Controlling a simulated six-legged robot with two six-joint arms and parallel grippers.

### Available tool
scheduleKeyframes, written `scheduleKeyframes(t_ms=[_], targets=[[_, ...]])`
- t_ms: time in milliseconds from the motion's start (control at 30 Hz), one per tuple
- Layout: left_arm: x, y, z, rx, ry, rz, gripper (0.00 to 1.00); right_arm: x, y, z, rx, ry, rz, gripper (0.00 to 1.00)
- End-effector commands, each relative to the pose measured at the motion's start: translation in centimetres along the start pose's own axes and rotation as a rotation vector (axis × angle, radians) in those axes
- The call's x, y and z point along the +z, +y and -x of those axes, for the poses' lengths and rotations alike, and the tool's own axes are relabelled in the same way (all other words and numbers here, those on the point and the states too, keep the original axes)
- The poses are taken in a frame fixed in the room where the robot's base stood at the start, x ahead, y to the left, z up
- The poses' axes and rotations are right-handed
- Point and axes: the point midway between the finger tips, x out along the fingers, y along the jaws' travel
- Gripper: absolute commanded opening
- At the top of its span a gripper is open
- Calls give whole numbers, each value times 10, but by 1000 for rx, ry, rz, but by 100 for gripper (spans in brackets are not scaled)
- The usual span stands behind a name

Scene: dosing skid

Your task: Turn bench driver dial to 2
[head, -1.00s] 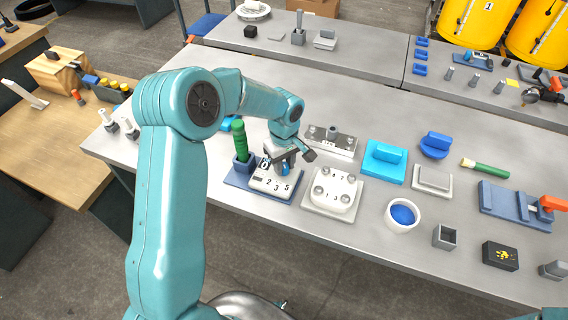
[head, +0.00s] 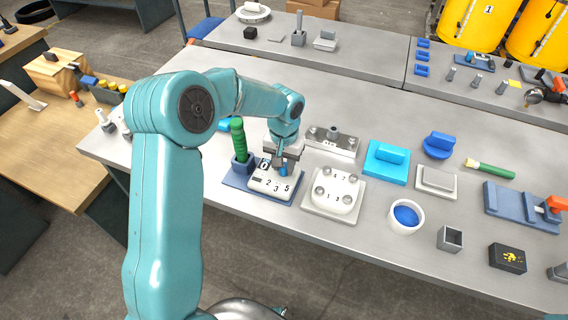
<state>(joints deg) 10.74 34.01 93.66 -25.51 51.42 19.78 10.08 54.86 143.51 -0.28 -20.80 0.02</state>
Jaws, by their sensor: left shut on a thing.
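The bench driver stands on a blue base (head: 233,184) near the front edge of the table. It has a green handle (head: 238,135) upright in a blue socket, and a white number plate (head: 272,186) with 0, 2, 3 and 5 showing. My left gripper (head: 281,168) reaches down over the plate from above and is shut on the dial there. The dial itself is mostly hidden by the fingers, so I cannot tell which number it points at. My right gripper is out of view.
A white plate with a four-knob block (head: 334,192) stands close on the right. A grey metal fixture (head: 332,141) is behind it. A cyan block (head: 386,162), a white cup (head: 405,214) and a black box (head: 507,257) lie further right. The table behind the gripper is mostly clear.

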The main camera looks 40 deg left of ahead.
Motion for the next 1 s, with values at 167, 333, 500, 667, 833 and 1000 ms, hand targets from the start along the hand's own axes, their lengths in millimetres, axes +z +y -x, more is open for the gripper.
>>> scheduleKeyframes(t_ms=[167, 333, 500, 667, 833, 1000], targets=[[-2, 0, 4, 0, 7, -161, 0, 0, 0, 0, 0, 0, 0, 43], [-2, -1, 4, -1, 8, -302, 0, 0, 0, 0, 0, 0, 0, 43], [-2, -1, 4, -1, 8, -414, 0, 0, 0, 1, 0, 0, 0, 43], [-2, -1, 4, -2, 9, -488, 0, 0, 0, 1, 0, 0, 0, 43], [-2, -1, 4, -3, 9, -535, 0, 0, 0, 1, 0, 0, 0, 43], [-3, -2, 4, -3, 10, -554, 0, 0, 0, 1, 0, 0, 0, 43]])
